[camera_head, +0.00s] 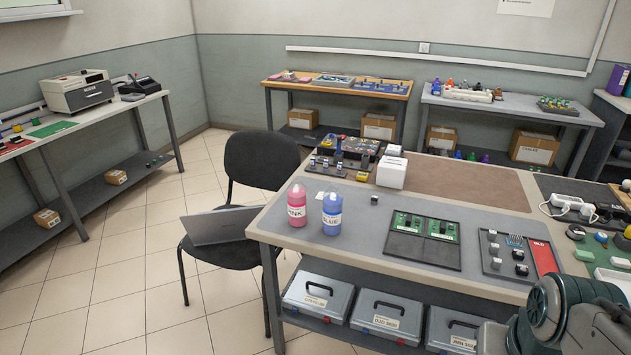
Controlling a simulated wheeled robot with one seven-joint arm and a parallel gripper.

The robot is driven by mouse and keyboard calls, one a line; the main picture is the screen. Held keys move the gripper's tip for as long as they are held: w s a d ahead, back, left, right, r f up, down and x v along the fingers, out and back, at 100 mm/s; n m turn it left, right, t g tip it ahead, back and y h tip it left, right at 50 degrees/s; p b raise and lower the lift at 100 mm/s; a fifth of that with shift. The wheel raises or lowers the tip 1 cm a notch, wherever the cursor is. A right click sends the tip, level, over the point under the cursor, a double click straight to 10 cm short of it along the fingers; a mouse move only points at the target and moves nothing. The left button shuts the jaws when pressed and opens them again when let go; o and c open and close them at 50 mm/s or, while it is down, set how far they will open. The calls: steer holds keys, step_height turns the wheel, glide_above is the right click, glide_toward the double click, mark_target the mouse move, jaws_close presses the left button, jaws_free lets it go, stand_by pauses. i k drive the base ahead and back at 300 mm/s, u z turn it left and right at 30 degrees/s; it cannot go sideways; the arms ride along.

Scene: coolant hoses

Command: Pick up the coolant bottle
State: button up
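Two bottles stand upright side by side, apart, near the left end of the near table's grey top. The left one is a pink bottle (297,207) with a white label reading PINK. The right one is a blue bottle (332,217) with a white label that seems to read BLUE. Neither label reads coolant, so I cannot tell which one is the coolant bottle. Part of my arm shows at the bottom right, well to the right of the bottles. My gripper is outside the picture.
A small dark cube (374,200) lies right of the bottles. A board tray (423,238), a parts tray (518,258) and a white box (392,171) share the table. A black chair (259,165) with a laptop (221,225) stands left. Toolboxes (318,294) fill the lower shelf.

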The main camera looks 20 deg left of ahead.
mark_target(297, 192)
steer(key=u, duration=0.65)
steer(key=i, duration=0.9)
steer(key=u, duration=1.35)
steer(key=i, duration=0.35)
steer(key=u, duration=0.2)
